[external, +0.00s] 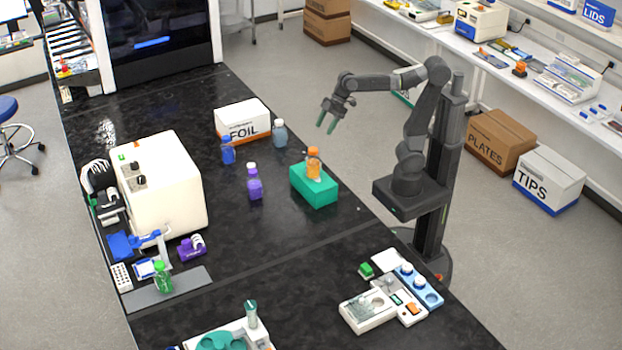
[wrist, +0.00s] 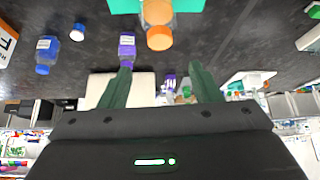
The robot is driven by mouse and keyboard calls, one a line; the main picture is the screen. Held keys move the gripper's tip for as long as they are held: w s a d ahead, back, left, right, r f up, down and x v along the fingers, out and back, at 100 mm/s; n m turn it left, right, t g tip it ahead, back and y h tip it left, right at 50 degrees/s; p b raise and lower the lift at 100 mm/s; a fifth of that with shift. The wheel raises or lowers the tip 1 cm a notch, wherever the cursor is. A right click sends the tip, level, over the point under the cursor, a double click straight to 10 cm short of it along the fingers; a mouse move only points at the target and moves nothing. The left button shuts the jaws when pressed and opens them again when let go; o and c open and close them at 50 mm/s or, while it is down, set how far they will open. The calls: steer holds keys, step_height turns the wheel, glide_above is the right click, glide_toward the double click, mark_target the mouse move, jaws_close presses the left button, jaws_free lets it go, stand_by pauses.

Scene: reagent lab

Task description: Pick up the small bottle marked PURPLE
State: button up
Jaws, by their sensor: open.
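The purple bottle (external: 254,184) stands upright on the black bench, with a pale cap and a light label too small to read. In the wrist view, the purple bottle (wrist: 127,42) appears just beyond the tip of the left finger, which may cover part of it. My gripper (external: 328,117) is open and empty, raised above the bench's right edge, well to the right of the bottle. In the wrist view my gripper (wrist: 160,68) has its two green fingers spread wide apart.
An orange bottle (external: 314,164) stands on a green block (external: 312,190) right of the purple bottle. A blue bottle (external: 228,151), a grey-blue bottle (external: 280,134) and a FOIL box (external: 240,120) stand behind it. A cream machine (external: 170,190) is to its left.

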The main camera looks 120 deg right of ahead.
steer(key=o, duration=0.6)
steer(key=shift+o, duration=0.2)
steer(key=m+g+h+p, duration=0.2)
steer(key=m+g+p, duration=0.1)
steer(key=m+p, duration=0.35)
glide_toward(256, 171)
steer(key=shift+n, duration=0.45)
steer(key=p+x, duration=0.2)
steer(key=x, duration=0.7)
steer(key=shift+w+a+f, duration=0.1)
steer(key=shift+f, duration=0.05)
steer(key=x, duration=0.1)
steer(key=p+x, duration=0.2)
steer(key=x, duration=0.1)
steer(key=shift+w+d, duration=0.25)
steer(key=shift+w, duration=0.05)
steer(key=shift+w+f+t, duration=0.2)
steer(key=shift+f+t, duration=0.1)
steer(key=shift+f, duration=0.25)
